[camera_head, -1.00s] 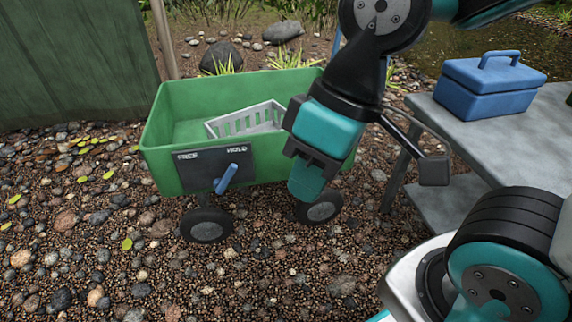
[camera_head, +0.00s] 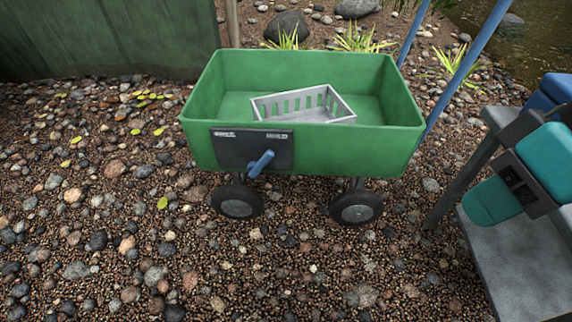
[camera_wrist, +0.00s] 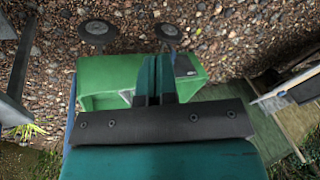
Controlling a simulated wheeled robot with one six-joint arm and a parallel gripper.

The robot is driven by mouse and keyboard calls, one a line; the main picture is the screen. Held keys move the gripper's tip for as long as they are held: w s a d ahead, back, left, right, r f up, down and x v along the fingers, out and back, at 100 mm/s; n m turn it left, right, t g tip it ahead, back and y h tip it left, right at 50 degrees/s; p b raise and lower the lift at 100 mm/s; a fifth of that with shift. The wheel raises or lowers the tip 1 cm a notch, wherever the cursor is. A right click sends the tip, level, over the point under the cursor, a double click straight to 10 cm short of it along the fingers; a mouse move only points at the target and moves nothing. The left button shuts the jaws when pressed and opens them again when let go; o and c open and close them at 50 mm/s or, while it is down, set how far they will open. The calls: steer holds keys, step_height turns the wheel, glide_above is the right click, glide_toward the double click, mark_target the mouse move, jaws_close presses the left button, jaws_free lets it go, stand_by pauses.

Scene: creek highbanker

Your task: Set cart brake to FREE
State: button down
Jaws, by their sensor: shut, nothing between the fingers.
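The green cart (camera_head: 300,155) stands on the gravel in the head view. A black brake panel (camera_head: 240,148) is on its front side, with a FREE label at its left and what looks like HOLD at its right. The blue brake lever (camera_head: 261,164) slants up to the right, its upper end on the right part of the panel. My gripper (camera_head: 485,207) is shut and empty, well right of the cart and apart from the lever. In the upside-down wrist view, the gripper (camera_wrist: 155,75) partly covers the cart (camera_wrist: 108,82); the panel (camera_wrist: 184,65) shows beside the fingers.
A grey slatted tray (camera_head: 305,104) lies inside the cart. A grey table (camera_head: 525,265) stands at the right, with a blue box (camera_head: 553,92) mostly cut off at the edge. Blue poles (camera_head: 465,70) rise behind the cart. Open gravel lies in front.

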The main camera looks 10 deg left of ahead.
steer(key=w+a+f+m+t+y+b, duration=0.1)
steer(key=w+a+f+m+t+b, duration=0.25)
steer(key=w+f+m+b, duration=0.4)
steer(key=w+a+f+m+t+y+b, duration=0.1)
steer(key=w+a+f+m+t+b, duration=0.3)
steer(key=w+f, duration=0.55)
steer(key=w+a+f+m+t+b, duration=0.2)
steer(key=w+f+m+t+b, duration=0.4)
steer(key=w+f, duration=0.25)
steer(key=s+a+f+m+y+b, duration=0.2)
steer(key=s+a+f+y+b, duration=0.1)
steer(key=a+f+y+b, duration=0.5)
step_height(320, 180, down, 4)
steer(key=t+y+b, duration=0.1)
steer(key=y+b, duration=0.1)
steer(key=y, duration=0.1)
steer(key=shift+s+r, duration=0.2)
steer(key=shift+s, duration=0.2)
